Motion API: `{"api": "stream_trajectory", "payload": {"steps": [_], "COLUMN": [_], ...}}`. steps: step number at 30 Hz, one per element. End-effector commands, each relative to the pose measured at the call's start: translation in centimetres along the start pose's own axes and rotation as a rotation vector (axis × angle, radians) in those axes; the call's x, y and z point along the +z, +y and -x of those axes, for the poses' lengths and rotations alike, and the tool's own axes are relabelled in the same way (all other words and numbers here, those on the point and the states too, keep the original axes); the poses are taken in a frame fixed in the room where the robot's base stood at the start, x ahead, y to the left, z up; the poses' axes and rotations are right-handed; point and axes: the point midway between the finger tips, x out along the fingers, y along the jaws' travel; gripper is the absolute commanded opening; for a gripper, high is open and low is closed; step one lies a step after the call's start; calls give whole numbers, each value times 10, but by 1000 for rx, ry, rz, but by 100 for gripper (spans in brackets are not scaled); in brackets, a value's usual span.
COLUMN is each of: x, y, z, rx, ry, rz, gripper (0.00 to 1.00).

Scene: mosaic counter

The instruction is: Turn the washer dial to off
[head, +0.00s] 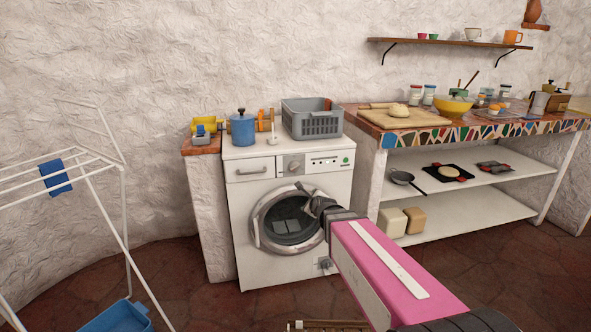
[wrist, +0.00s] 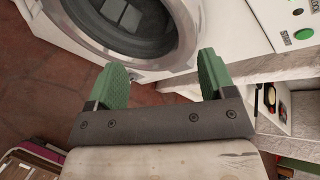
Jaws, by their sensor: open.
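The white washer (head: 238,215) stands against the wall, its round glass door (head: 283,222) closed. The dial (head: 296,165) is a small grey knob in the middle of the top front panel. Its pointer is too small to read. My gripper (head: 313,200) is in front of the washer door, below the dial and apart from it. In the wrist view my gripper (wrist: 164,78) has its two green fingertips wide apart with nothing between them. The washer door (wrist: 135,22) is ahead of them. The dial is not seen in the wrist view.
A grey basket (head: 312,122) and a blue pot (head: 242,130) stand on the washer. The mosaic counter (head: 400,137) and its shelves are at right. A white drying rack (head: 105,165) is at left. A green start button (wrist: 299,34) shows in the wrist view.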

Motion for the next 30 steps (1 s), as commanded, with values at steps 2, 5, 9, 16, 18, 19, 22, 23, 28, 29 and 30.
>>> {"api": "stream_trajectory", "payload": {"steps": [2, 5, 9, 16, 18, 19, 22, 23, 28, 29, 30], "x": [20, 44, 70, 90, 91, 91, 92, 93, 97, 98, 99], "y": [-9, -21, -34, -46, -47, -47, -49, -50, -58, -60, -62], "z": [-6, -8, -8, -5, -6, -7, -12, -14, -34, -38, -45], "rx": [-67, -143, -213, -255, -257, -258, -258, -258, -258, -258, -258], "ry": [-57, -142, -260, -375, -384, -386, -385, -385, -384, -384, -384], "rz": [-174, -404, -678, -911, -930, -933, -934, -933, -931, -931, -931], "gripper": [76, 76, 76, 76, 76, 76, 76, 76, 76, 76, 76]}}
